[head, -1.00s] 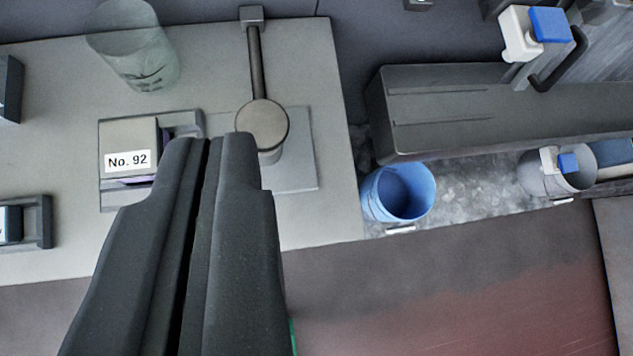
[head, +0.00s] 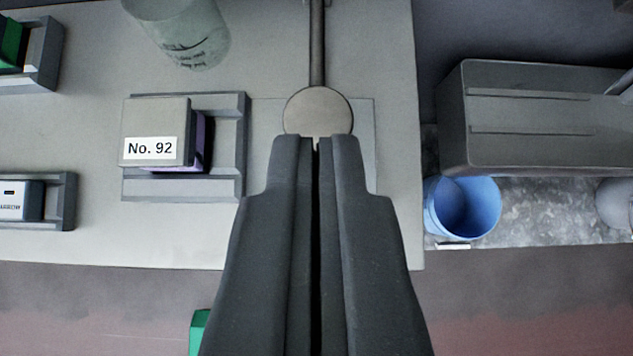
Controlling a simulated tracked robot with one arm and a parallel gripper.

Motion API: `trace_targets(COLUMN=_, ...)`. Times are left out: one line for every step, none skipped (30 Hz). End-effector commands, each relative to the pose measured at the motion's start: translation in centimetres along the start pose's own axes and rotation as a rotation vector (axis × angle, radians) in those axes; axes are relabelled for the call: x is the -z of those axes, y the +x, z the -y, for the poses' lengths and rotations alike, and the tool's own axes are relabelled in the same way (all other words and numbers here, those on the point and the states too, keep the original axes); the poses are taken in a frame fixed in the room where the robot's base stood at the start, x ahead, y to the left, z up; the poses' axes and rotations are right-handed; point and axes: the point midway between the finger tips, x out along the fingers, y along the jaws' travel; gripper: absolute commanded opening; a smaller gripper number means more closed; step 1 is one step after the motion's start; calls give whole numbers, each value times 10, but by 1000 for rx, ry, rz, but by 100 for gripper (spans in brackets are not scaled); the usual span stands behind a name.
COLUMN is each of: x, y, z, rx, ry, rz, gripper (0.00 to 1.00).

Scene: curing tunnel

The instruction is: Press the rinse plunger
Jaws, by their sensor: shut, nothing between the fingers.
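The rinse plunger (head: 318,111) shows as a round grey-brown disc with a dark rod (head: 317,45) running away from it toward the top of the picture. It stands over a square grey plate (head: 362,125) on the pale bench. My gripper (head: 316,140) is shut and empty. Its fingertips overlap the near edge of the disc in the picture. I cannot tell whether they touch it or are above it. The fingers hide the near part of the plate.
Left of the plunger, a block labelled "No. 92" (head: 152,120) sits in a grey holder (head: 225,185). A clear cup (head: 185,30) stands behind it. More holders (head: 68,200) are at far left. A blue bucket (head: 465,208) and a grey box (head: 530,115) are beyond the bench's right edge.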

Motion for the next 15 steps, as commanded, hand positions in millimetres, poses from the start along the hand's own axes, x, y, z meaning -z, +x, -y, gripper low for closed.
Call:
trace_targets(x=-1, y=9, z=0, rx=1, ry=0, rz=3, gripper=0)
trace_targets(x=-1, y=13, z=1, rx=1, ry=0, rz=3, gripper=0)
trace_targets(x=-1, y=19, z=1, rx=1, ry=0, rz=2, gripper=0)
trace_targets(x=0, y=23, z=1, rx=1, ry=0, rz=1, gripper=0)
trace_targets(x=0, y=27, z=1, rx=1, ry=0, rz=1, gripper=0)
trace_targets(x=0, y=33, z=1, rx=1, ry=0, rz=1, gripper=0)
trace_targets(x=0, y=37, z=1, rx=1, ry=-1, rz=2, gripper=0)
trace_targets(x=-1, y=42, z=1, rx=1, ry=-1, rz=2, gripper=0)
trace_targets(x=-1, y=48, z=1, rx=1, ry=-1, rz=3, gripper=0)
trace_targets(x=-1, y=51, z=1, rx=1, ry=-1, rz=3, gripper=0)
trace_targets(x=0, y=55, z=0, rx=0, ry=-1, rz=3, gripper=0)
trace_targets(x=0, y=60, z=0, rx=0, ry=0, rz=2, gripper=0)
trace_targets(x=0, y=63, z=0, rx=-1, ry=0, rz=2, gripper=0)
trace_targets(x=0, y=67, z=0, rx=-1, ry=0, rz=1, gripper=0)
trace_targets(x=-4, y=71, z=-1, rx=-1, ry=0, rz=2, gripper=0)
